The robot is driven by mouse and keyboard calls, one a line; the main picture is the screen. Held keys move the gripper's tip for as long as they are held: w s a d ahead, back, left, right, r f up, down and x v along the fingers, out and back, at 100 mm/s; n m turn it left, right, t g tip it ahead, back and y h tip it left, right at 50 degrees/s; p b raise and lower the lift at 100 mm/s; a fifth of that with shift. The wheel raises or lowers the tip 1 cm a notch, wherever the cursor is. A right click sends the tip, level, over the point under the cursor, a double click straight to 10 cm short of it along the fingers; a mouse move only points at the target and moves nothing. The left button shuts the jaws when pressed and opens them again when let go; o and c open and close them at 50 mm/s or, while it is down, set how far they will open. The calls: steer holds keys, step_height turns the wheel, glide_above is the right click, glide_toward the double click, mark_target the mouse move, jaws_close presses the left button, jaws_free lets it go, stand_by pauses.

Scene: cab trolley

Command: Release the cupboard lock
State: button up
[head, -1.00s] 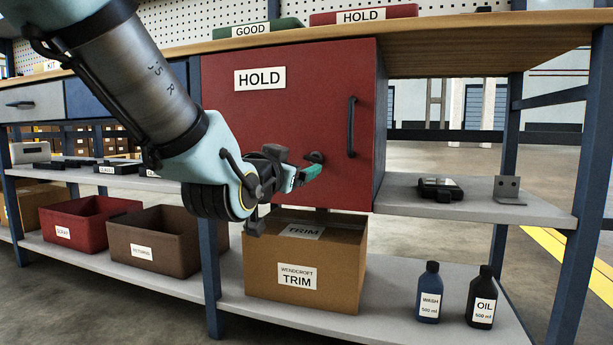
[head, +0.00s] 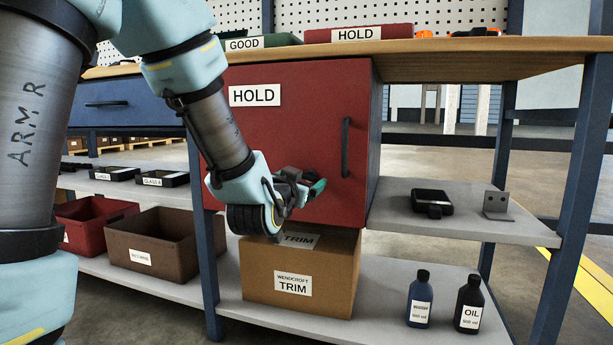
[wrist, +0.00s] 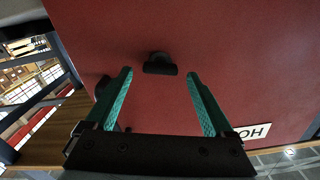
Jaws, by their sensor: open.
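The red cupboard (head: 290,120) with a HOLD label hangs under the worktop, its door shut. A black vertical handle (head: 346,147) is on the door's right side. The lock, a small black knob with a flat bar (wrist: 160,66), shows on the red door in the wrist view. In the head view my gripper hides it. My gripper (head: 313,188) is at the lower part of the door. Its teal fingers (wrist: 159,76) are open and empty, one on each side of the lock, with the lock just beyond the tips. I cannot tell whether they touch the door.
A TRIM carton (head: 305,270) stands on the lower shelf below the cupboard, close under my gripper. Brown (head: 165,240) and red (head: 85,222) bins are left of it. Two bottles (head: 419,300) stand at right. A dark device (head: 431,200) and a grey bracket (head: 497,204) lie on the middle shelf.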

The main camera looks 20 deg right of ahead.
steer(key=shift+x, duration=0.9)
